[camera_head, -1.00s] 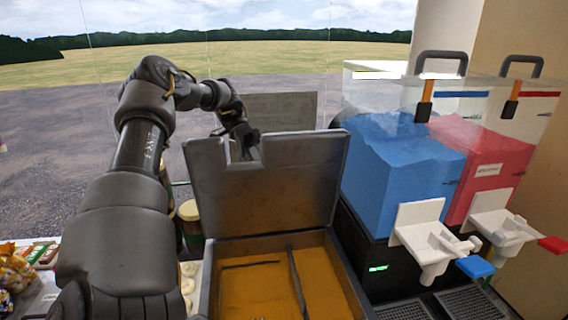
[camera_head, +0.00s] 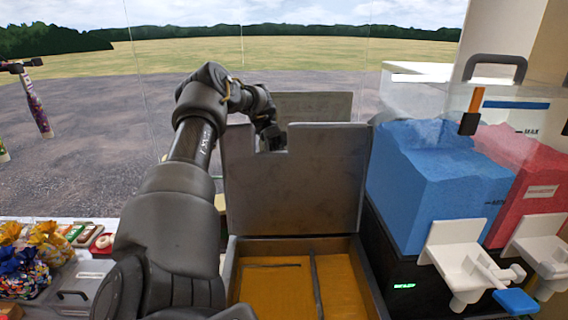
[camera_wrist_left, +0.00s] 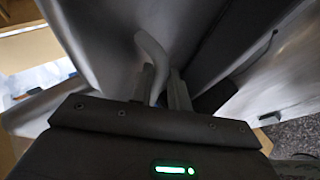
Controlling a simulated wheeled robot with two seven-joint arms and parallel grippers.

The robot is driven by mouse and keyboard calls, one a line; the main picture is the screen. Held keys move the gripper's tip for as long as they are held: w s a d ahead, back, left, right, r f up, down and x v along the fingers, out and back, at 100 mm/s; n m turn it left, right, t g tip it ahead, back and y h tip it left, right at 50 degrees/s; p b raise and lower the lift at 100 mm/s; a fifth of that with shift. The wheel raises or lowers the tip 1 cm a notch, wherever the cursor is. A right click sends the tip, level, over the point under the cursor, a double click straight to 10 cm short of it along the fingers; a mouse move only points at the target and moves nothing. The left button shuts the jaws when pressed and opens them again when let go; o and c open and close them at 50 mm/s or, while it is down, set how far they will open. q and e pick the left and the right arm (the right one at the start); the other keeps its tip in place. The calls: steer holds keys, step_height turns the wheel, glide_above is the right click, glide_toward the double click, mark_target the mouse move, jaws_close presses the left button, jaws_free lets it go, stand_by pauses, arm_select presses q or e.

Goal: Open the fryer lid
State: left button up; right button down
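The fryer lid (camera_head: 305,185) is a dark grey metal plate with a notch in its top edge. It stands raised, close to upright, at the back of the fryer (camera_head: 233,270). The fryer's basin of orange-brown oil (camera_head: 285,285) is exposed. My left arm reaches over the left side, and my left gripper (camera_head: 274,138) is at the notch, its fingers mostly hidden behind the lid. In the left wrist view, my left gripper (camera_wrist_left: 162,88) has its fingers close around a curved light-grey handle (camera_wrist_left: 150,50) and appears shut on it. My right gripper is not in view.
A drink dispenser with blue (camera_head: 435,180) and red (camera_head: 530,185) slush stands close to the fryer's right, its white taps (camera_head: 465,260) facing front. Wrapped sweets (camera_head: 25,260) and a grey lidded box (camera_head: 85,288) are on the left. A clear pane stands behind.

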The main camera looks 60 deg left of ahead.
arm_select(q)
steer(key=o, duration=0.3)
steer(key=shift+w+a, duration=0.1)
steer(key=shift+w, duration=0.05)
steer(key=shift+r, duration=0.1)
steer(key=p+v, duration=0.4)
steer(key=v, duration=0.3)
stand_by(0.3)
steer(key=shift+a+r, duration=0.1)
stand_by(0.5)
